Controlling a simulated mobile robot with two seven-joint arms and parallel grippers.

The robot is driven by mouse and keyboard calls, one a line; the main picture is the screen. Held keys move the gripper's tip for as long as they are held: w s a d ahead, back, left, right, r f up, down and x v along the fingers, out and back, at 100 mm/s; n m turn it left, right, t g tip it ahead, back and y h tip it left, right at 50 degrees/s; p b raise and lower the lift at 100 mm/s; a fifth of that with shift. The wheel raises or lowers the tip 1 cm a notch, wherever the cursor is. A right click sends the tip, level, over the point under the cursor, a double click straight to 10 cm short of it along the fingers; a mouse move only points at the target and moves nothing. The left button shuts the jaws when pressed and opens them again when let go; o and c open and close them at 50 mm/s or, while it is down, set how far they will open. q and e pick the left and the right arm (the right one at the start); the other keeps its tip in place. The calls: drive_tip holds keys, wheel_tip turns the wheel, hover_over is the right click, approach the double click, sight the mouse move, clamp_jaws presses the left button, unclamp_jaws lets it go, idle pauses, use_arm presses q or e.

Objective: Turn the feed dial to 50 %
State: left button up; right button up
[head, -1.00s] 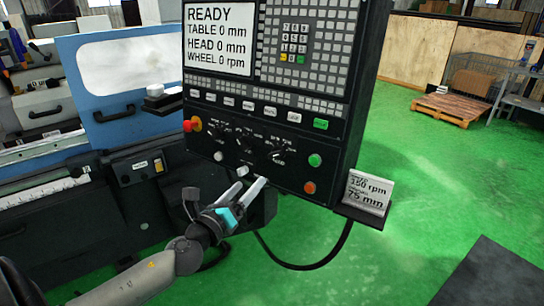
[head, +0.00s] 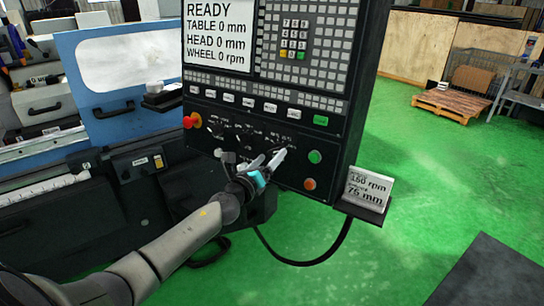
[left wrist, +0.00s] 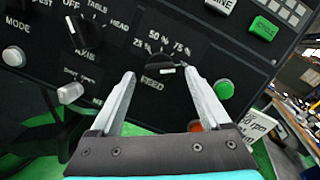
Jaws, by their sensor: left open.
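The feed dial (left wrist: 160,72) is a black knob on the dark control panel in the left wrist view, with 25 %, 50 % and 75 % printed above it and FEED below. A white mark shows on it; its exact setting is too small to read. In the head view the fingers largely hide it. My left gripper (left wrist: 160,80) is open, its two pale fingers on either side of the dial, with gaps to it; I cannot tell how deep they reach. In the head view the left gripper (head: 273,157) is at the panel's lower part. My right gripper is not in view.
Left of the dial is the axis dial (left wrist: 88,32). A green button (head: 315,157) and an orange button (head: 310,184) lie to the right. The screen (head: 219,35) reads READY. A card (head: 368,188) stands on a small shelf at the panel's lower right.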

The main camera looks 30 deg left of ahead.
use_arm(q)
drive_tip(key=shift+w, duration=0.9)
drive_tip(key=shift+a, duration=0.1)
clamp_jaws()
